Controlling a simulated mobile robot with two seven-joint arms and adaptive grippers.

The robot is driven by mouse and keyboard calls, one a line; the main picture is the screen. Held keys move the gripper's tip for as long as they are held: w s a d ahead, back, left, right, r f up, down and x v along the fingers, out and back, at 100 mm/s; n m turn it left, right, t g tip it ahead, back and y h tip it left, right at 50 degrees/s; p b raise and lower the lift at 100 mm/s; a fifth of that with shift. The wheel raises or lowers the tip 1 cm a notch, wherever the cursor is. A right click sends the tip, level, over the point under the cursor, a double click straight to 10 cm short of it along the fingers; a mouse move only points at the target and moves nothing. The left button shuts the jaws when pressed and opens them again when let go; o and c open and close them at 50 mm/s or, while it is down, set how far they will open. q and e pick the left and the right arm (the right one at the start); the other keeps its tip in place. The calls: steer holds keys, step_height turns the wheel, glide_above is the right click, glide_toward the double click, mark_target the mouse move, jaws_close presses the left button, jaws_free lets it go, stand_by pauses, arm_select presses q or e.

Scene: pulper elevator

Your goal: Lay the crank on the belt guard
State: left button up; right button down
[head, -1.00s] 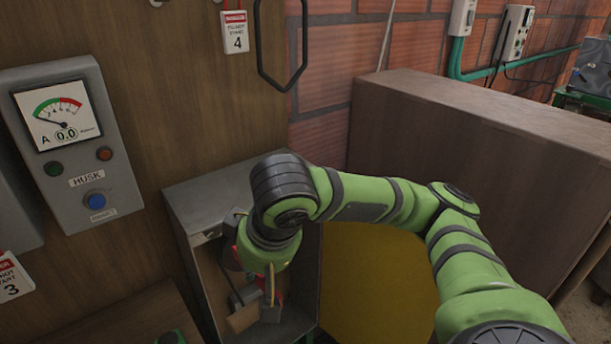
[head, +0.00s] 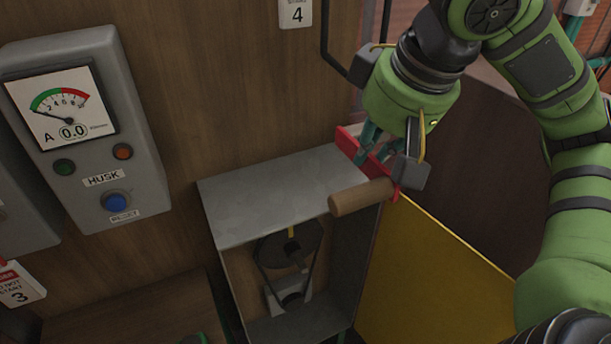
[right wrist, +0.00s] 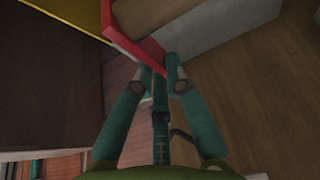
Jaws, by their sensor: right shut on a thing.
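The crank has a red bar (head: 347,143) and a brown wooden handle (head: 360,198). My right gripper (head: 376,152) is shut on the red bar and holds it by the top right corner of the belt guard. The handle points left, in front of the guard's top. The belt guard (head: 265,195) is a grey metal box with a flat, bare top and an open front. In the right wrist view, the red bar (right wrist: 138,38) is at the fingertips (right wrist: 160,78), with the grey guard (right wrist: 225,20) beyond. I cannot tell whether crank and guard touch. My left gripper is out of view.
A pulley and belt (head: 289,250) show inside the guard. A yellow door panel (head: 430,280) stands open at its right. The grey HUSK control box (head: 95,150) is on the wooden wall at left. A dark bent bar (head: 327,45) hangs on the wall above.

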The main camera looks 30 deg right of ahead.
steer(key=w+a+f, duration=0.1)
steer(key=w+f, duration=0.1)
steer(key=w+a+f, duration=0.1)
steer(key=w+a, duration=0.1)
steer(key=w, duration=0.1)
steer(key=w+a+f, duration=0.1)
steer(key=w+f, duration=0.1)
steer(key=w, duration=0.1)
steer(key=shift+w+a+f, duration=0.1)
steer(key=shift+a+f, duration=0.05)
steer(key=shift+f, duration=0.2)
steer(key=shift+w+a+f, duration=0.2)
steer(key=shift+a+f, duration=0.05)
steer(key=shift+f, duration=0.1)
step_height(320, 180, down, 3)
steer(key=shift+d+f, duration=0.1)
steer(key=shift+f, duration=0.35)
steer(key=c, duration=1.3)
jaws_free()
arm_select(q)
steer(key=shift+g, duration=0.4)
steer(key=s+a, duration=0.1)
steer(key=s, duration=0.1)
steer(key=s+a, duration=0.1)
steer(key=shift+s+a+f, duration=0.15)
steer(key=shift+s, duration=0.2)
arm_select(e)
steer(key=shift+o, duration=0.2)
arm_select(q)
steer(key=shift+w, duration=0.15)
